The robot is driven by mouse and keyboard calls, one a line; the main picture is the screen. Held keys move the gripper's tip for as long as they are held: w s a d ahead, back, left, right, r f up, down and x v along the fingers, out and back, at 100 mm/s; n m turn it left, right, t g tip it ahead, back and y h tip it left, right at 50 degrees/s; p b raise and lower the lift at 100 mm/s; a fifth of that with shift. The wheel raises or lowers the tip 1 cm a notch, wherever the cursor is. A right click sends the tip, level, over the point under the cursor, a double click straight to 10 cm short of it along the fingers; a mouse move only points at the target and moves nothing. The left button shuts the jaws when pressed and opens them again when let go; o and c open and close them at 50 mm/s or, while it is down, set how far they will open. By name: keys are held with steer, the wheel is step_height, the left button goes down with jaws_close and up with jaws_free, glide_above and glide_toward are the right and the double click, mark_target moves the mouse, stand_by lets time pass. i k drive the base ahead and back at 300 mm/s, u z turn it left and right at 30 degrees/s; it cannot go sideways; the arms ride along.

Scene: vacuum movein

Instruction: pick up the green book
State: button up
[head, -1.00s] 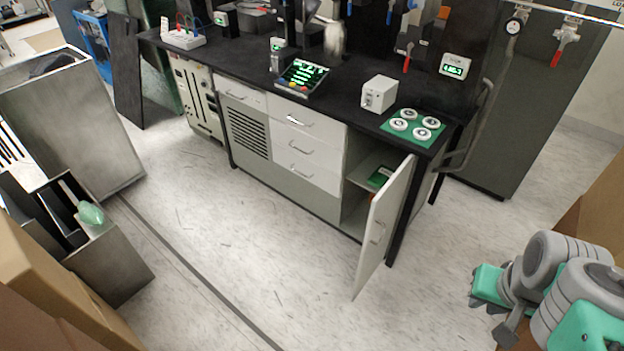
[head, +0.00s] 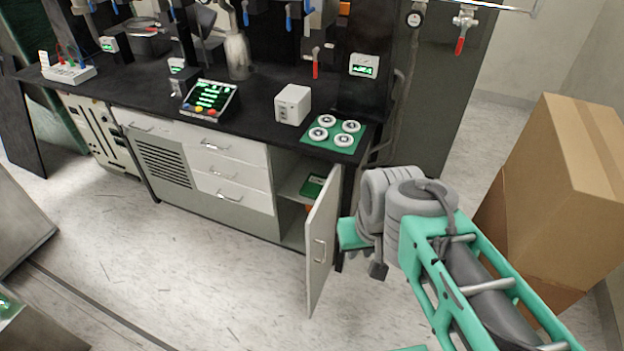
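A green book-like object (head: 313,187) lies on the inner shelf of the open cabinet (head: 290,232) under the right end of the bench. It is small in view and partly hidden by the cabinet frame and door. The cabinet door (head: 321,245) stands swung open toward me. My arm reaches up from the lower right, its grey joints just right of the door. The end of my arm (head: 376,270) is near the door's right side, apart from the book. Its fingers cannot be made out clearly.
The black bench top (head: 250,107) carries a white box (head: 292,104), a green mat (head: 318,143) with white round pieces, and a lit control panel (head: 210,98). Cardboard boxes (head: 560,165) stand at the right. The floor (head: 190,270) before the cabinet is clear.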

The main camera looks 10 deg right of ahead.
mark_target(311, 188)
steer(key=k, duration=0.6)
steer(key=u, duration=0.6)
steer(key=i, duration=0.55)
steer(key=u, duration=0.7)
steer(key=i, duration=1.65)
steer(key=z, duration=0.7)
